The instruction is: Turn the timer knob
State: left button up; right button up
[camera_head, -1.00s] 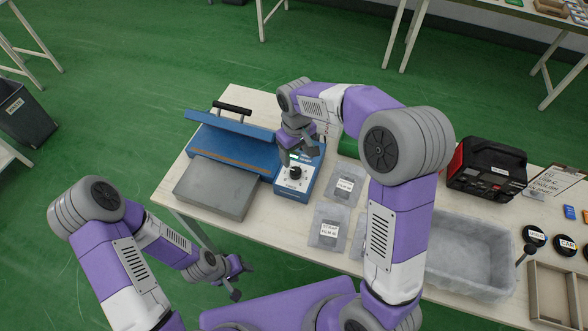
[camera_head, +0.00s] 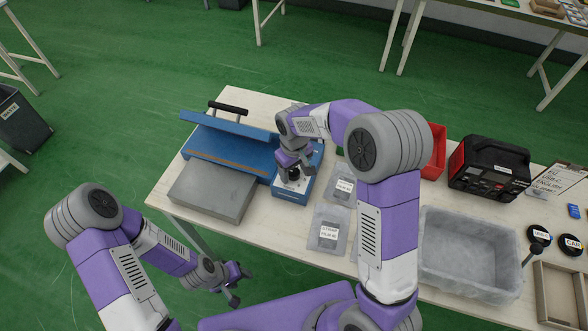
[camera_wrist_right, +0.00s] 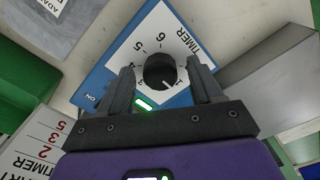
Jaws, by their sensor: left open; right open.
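The timer knob (camera_wrist_right: 160,71) is a round black dial with a white pointer mark, on a white numbered face of the blue sealing machine (camera_head: 240,152). In the right wrist view it sits between the two fingers of my right gripper (camera_wrist_right: 164,85), one on each side; I cannot tell whether they touch it. In the head view my right gripper (camera_head: 294,172) is over the control box and mostly covers the knob (camera_head: 293,175). A green light (camera_wrist_right: 144,103) glows beside the knob. My left gripper (camera_head: 236,285) is open and empty, low in front of the table.
A grey platform (camera_head: 212,190) stands in front of the sealer. Labelled grey bags (camera_head: 328,229) lie to its right. A grey bin (camera_head: 468,255), a red bin (camera_head: 434,150) and a black-red charger (camera_head: 489,168) are further right. Paper with timer numbers (camera_wrist_right: 35,145) shows at lower left in the wrist view.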

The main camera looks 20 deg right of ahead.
jog(key=c, duration=1.1)
jog(key=shift+o, duration=0.2)
jog(key=m+p, duration=0.1)
jog(key=m, duration=0.3)
jog(key=shift+r, duration=0.1)
jog(key=m+p, duration=0.1)
jog(key=m, duration=0.3)
jog(key=shift+m, duration=0.3)
jog(key=o, duration=1.1)
jog(key=shift+c, duration=0.2)
